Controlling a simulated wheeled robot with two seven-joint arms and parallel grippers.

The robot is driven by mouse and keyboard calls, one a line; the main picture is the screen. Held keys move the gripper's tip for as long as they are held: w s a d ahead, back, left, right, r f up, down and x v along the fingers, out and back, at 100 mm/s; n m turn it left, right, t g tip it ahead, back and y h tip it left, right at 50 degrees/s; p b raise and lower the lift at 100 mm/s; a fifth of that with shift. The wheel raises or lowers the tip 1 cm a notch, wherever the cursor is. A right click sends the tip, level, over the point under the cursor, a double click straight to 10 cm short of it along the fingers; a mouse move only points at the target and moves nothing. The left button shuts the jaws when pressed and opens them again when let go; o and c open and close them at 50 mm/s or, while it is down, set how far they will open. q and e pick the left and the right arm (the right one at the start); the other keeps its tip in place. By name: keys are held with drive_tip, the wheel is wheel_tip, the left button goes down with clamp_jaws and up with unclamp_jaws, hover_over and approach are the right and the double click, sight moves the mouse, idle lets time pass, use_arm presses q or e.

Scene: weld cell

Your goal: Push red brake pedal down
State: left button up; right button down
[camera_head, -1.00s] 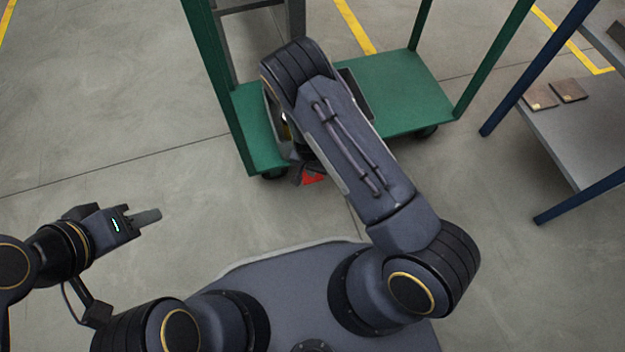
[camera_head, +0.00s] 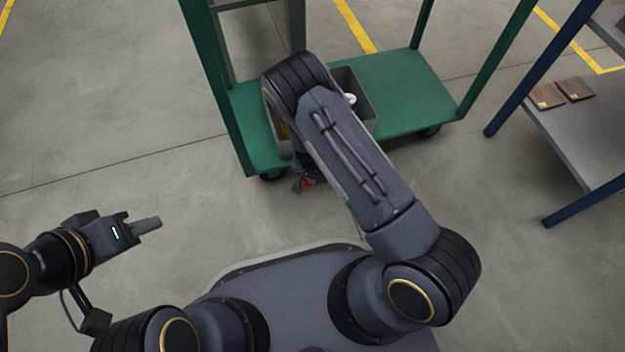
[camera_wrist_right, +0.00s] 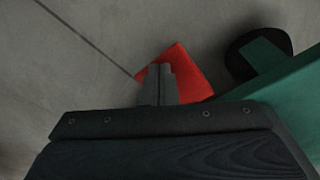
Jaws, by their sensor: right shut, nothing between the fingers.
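The red brake pedal (camera_head: 309,183) sticks out low at the front edge of the green cart (camera_head: 400,92), mostly covered by my right arm and gripper in the head view. In the right wrist view the red pedal (camera_wrist_right: 192,78) shows as a flat plate beside the cart's green edge. My right gripper (camera_wrist_right: 159,72) is shut and empty, and its fingers overlap the pedal's left part in that view. I cannot tell whether they touch it. My left gripper (camera_head: 148,225) is out over bare floor at the left, seen side-on, and its opening is unclear.
A grey bin (camera_head: 366,98) with a white item (camera_head: 350,99) stands on the cart, partly behind my right arm. A dark caster (camera_wrist_right: 258,55) is right of the pedal. A grey table (camera_head: 585,135) with blue posts stands at the right. Floor left is clear.

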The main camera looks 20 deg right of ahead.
drive_tip(key=shift+s+f+p, duration=0.1)
drive_tip(key=shift+f+p, duration=0.05)
drive_tip(key=shift+p, duration=0.2)
drive_tip(key=shift+s+a+r+p, duration=0.2)
drive_tip(key=shift+s+a+p, duration=0.1)
drive_tip(key=shift+s+a, duration=0.25)
drive_tip(key=shift+s+a+r+p, duration=0.2)
drive_tip(key=shift+s+a+p, duration=0.1)
drive_tip(key=shift+s, duration=0.35)
drive_tip(key=shift+r, duration=0.1)
wheel_tip(320, 180, up, 8)
drive_tip(key=p, duration=0.3)
drive_tip(key=shift+s+a+f+p, duration=0.2)
drive_tip(key=shift+s+a+p, duration=0.1)
drive_tip(key=shift+p, duration=0.1)
